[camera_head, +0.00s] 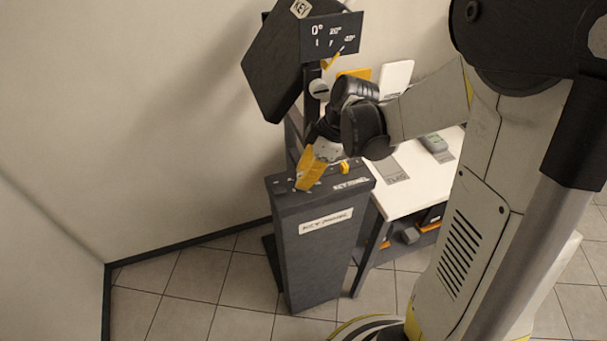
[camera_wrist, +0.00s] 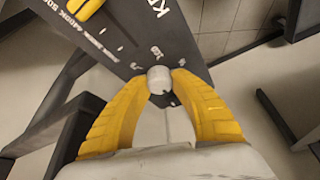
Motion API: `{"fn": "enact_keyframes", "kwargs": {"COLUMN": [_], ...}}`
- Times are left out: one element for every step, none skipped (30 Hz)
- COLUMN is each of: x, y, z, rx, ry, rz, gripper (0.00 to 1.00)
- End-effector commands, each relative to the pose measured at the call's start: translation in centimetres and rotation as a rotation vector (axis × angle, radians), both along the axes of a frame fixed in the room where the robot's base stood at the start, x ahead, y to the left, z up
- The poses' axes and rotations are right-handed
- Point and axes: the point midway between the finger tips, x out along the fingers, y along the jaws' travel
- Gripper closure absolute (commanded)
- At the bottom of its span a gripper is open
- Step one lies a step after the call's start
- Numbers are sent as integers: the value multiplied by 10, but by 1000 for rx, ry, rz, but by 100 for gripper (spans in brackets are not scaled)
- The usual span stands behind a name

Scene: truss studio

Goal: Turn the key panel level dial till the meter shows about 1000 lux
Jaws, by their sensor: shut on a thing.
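The key panel's control box (camera_head: 325,240) is a dark grey pedestal with a white front label and a sloped top. In the wrist view the panel top (camera_wrist: 178,38) carries white lettering and small scale marks around a pale round dial (camera_wrist: 160,78). My gripper (camera_head: 303,186) reaches down onto the left part of the panel top. In the wrist view its yellow fingers (camera_wrist: 161,82) are shut on the dial from both sides. The key panel lamp (camera_head: 285,62), a dark tilted slab marked KEY, hangs above. No lux reading is legible.
A small yellow control (camera_head: 345,167) sits on the same panel top, right of my gripper. A white table (camera_head: 408,188) behind right bears a grey handheld device (camera_head: 433,143), possibly the meter. A dark angle sign (camera_head: 331,38) stands near the lamp. Tiled floor (camera_head: 190,290) is clear at left.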

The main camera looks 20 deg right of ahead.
Motion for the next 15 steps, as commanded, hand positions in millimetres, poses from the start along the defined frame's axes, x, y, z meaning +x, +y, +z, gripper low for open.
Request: {"fn": "enact_keyframes", "kwargs": {"x": [-1, -1, -1, -1, -1, -1, -1, -1, -1, -1, -1, -1, -1, -1, -1], "y": [0, 0, 0, 0, 0, 0, 0, 0, 0, 0, 0, 1, 1, 1, 1], "z": [0, 0, 0, 0, 0, 0, 0, 0, 0, 0, 0, 0, 0, 0, 0], "rx": [-1, -1, -1, -2, -2, -1, -1, -1, -1, -2, -2, -1, -1, -1, -2], "ry": [0, 0, 0, 1, 1, 0, 1, 0, 0, 1, 0, 1, 0, 0, 1], "rz": [-31, -54, -87, -113, -141, -178, -205, -235, -272, -300, -329, -367, -395, -425, -462], "gripper": [100, 100, 100, 100, 100, 100, 100, 100, 100, 100, 100, 100, 100, 100, 100]}}
